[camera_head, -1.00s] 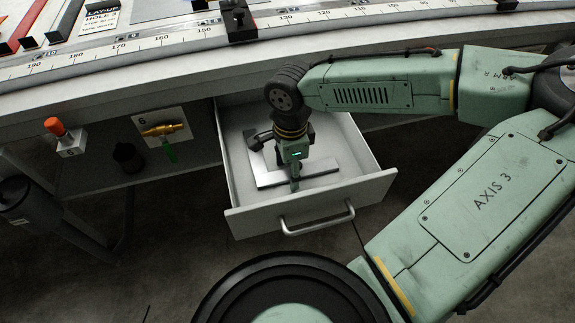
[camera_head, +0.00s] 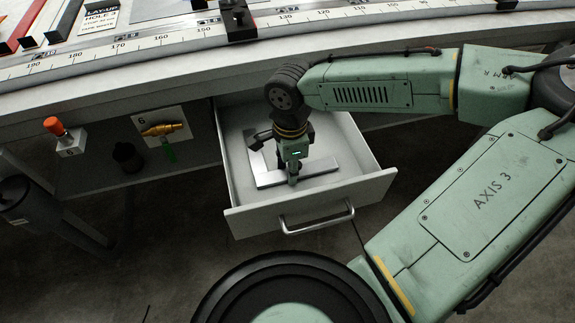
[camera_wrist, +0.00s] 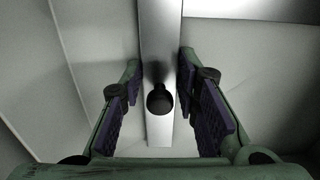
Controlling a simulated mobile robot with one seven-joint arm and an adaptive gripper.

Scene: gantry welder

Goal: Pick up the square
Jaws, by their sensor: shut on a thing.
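The square (camera_head: 322,167) is a flat, grey metal L lying inside an open drawer. My gripper (camera_head: 292,180) points down into the drawer over one of its legs. In the wrist view the fingertips (camera_wrist: 160,68) are against the two long edges of a shiny metal leg of the square (camera_wrist: 160,25). The gripper is shut on it. A dark round thing (camera_wrist: 160,98) shows between the fingers. In the head view my wrist hides part of the square. The square appears to be at the drawer floor; I cannot tell whether it is lifted.
The drawer (camera_head: 365,192) has low white walls and a front handle (camera_head: 318,222). The bench edge with a curved scale (camera_head: 330,16) overhangs its back.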

